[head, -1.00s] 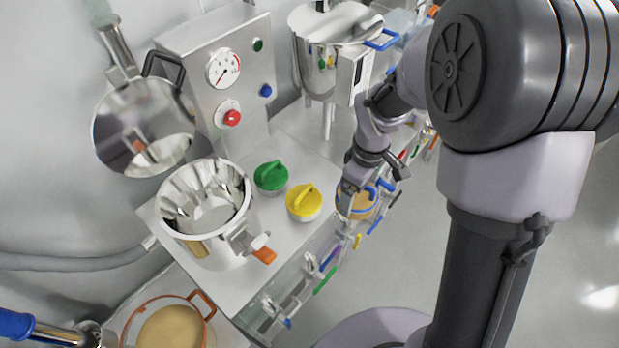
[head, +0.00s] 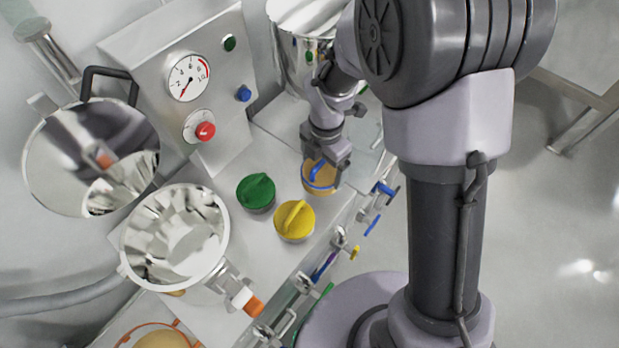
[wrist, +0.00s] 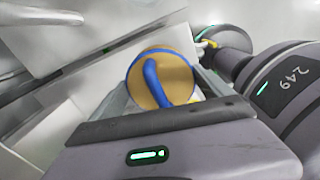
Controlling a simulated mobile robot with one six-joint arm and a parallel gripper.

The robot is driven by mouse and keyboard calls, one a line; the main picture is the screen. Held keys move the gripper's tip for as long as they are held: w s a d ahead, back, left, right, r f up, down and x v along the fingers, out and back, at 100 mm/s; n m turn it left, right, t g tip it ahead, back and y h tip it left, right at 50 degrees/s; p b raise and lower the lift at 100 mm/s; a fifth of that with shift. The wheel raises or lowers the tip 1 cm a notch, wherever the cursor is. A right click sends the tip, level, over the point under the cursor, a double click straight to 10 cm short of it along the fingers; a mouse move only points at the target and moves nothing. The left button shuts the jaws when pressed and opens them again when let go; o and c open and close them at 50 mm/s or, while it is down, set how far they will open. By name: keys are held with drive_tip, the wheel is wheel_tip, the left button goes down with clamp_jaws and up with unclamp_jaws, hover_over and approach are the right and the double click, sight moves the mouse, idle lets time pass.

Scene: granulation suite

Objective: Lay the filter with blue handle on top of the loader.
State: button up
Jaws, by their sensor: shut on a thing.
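The filter with blue handle (head: 316,184) is a tan disc with a blue rim and a blue grip. My gripper (head: 325,160) is shut on its handle and holds it near the bench's front edge, right of the yellow knob. In the wrist view the filter (wrist: 181,76) shows face-on beyond the gripper; the fingertips are partly hidden there. The open, shiny steel vessel with an orange-tipped valve, apparently the loader (head: 152,238), stands on the bench to the left, apart from the filter. Its top is open.
A green knob (head: 256,193) and a yellow knob (head: 294,221) lie between vessel and filter. A gauge panel (head: 212,113) stands behind, with a steel pan (head: 62,150) at its left. An orange-rimmed filter (head: 163,341) is at lower left. Coloured-handled tools hang along the front edge.

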sight(322, 179)
wheel_tip(322, 179, down, 6)
drive_tip(key=shift+s+r+b, duration=0.1)
drive_tip(key=shift+r+b, duration=0.1)
drive_tip(key=shift+b, duration=0.8)
drive_tip(key=shift+f, duration=0.15)
drive_tip(key=o, duration=1.2)
drive_tip(key=shift+o, duration=0.3)
